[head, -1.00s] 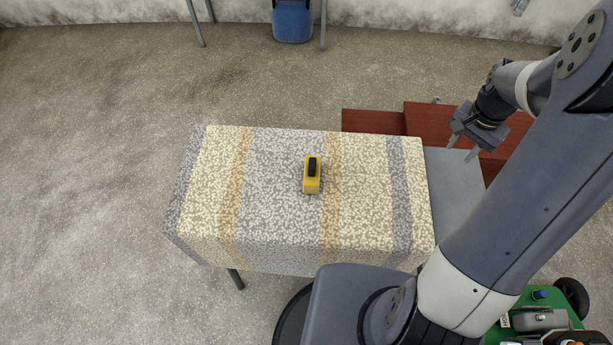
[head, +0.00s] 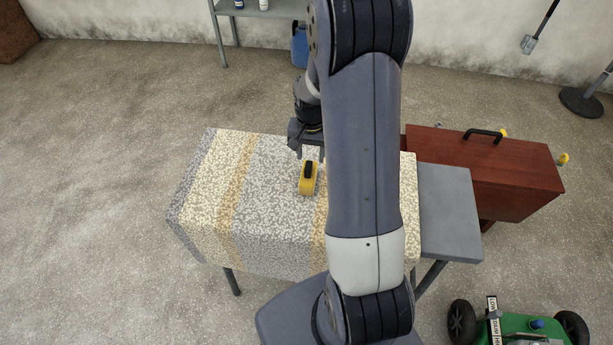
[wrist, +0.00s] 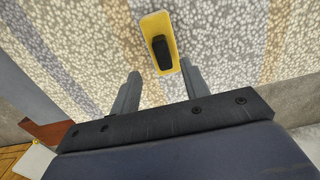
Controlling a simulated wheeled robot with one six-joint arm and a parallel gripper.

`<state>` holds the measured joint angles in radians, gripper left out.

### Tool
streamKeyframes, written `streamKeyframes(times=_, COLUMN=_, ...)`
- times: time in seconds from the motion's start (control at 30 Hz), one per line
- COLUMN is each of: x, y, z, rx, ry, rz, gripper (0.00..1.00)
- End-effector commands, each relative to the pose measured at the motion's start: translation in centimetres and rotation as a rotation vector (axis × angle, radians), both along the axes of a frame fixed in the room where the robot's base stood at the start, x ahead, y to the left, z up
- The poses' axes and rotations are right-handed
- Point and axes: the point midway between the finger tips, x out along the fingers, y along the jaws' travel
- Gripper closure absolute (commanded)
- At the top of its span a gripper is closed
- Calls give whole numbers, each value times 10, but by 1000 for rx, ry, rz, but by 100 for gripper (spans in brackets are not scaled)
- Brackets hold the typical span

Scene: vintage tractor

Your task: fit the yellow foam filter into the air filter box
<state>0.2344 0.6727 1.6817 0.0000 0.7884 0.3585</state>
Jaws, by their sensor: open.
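The yellow foam filter (head: 307,184), a block with a black grip on top, lies on the cloth-covered table (head: 270,235). My gripper (head: 307,153) is open and empty above the table, at the far end of the filter in the head view. My arm hides the right part of the table. I cannot identify the air filter box in these views.
A dark red box (head: 495,180) with a black handle stands right of the table. A bare grey tabletop (head: 450,215) adjoins the cloth. A green wheeled machine (head: 520,325) is at lower right. A shelf and a blue container (head: 300,45) stand at the back.

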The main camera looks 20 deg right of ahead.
Motion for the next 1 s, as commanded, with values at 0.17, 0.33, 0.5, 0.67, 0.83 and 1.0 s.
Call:
streamKeyframes(times=0.17, x=-1, y=1, z=-11, rx=0, ry=2, rz=0, gripper=56)
streamKeyframes(times=0.33, x=-2, y=4, z=-32, rx=1, ry=4, rz=1, gripper=56)
streamKeyframes(times=0.5, x=-1, y=4, z=-51, rx=0, ry=1, rz=0, gripper=56)
streamKeyframes(times=0.67, x=-1, y=4, z=-57, rx=0, ry=-2, rz=0, gripper=56)
streamKeyframes(times=0.83, x=-1, y=4, z=-57, rx=0, ry=-2, rz=0, gripper=56)
streamKeyframes(times=1.0, x=-1, y=4, z=-57, rx=0, ry=-2, rz=0, gripper=69)
